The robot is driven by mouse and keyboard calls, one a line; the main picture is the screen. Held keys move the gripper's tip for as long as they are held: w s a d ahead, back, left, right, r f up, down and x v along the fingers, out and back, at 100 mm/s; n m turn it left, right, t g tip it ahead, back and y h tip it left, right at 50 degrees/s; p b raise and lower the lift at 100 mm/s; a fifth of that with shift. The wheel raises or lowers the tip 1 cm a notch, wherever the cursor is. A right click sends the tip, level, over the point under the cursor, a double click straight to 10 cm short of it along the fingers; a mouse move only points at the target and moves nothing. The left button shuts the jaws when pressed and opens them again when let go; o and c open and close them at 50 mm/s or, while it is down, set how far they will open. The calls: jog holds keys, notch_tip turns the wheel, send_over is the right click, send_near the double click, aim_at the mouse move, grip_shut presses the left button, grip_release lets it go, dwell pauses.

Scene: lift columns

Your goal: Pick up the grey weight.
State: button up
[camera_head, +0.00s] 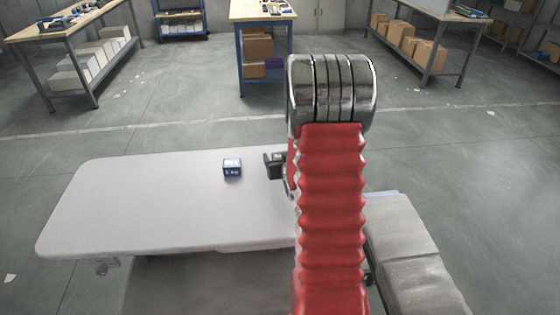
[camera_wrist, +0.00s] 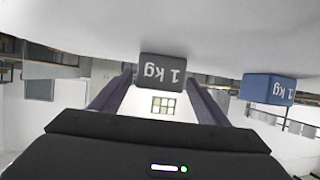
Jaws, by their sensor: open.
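The grey weight (camera_wrist: 162,72) is a dark cube marked "1 kg". In the wrist view, it appears upside down, resting on the pale table. My gripper (camera_wrist: 160,82) is open and empty, with one dark finger on each side of the weight's outline. Gaps show beside it, and I cannot tell whether the fingertips reach past its near face. In the head view, the dark grey weight (camera_head: 275,165) shows just left of my red arm sleeve. The sleeve hides most of my gripper there.
A blue weight (camera_wrist: 270,88) marked "1 kg" stands beside the grey one; in the head view, the blue weight (camera_head: 232,168) is to its left. The white table (camera_head: 150,205) is clear further left. Workbenches (camera_head: 262,12) stand well behind.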

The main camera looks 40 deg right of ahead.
jog(key=shift+c, duration=0.2)
grip_shut()
jog(key=shift+d+r, duration=0.1)
jog(key=shift+r, duration=0.05)
dwell(0.8)
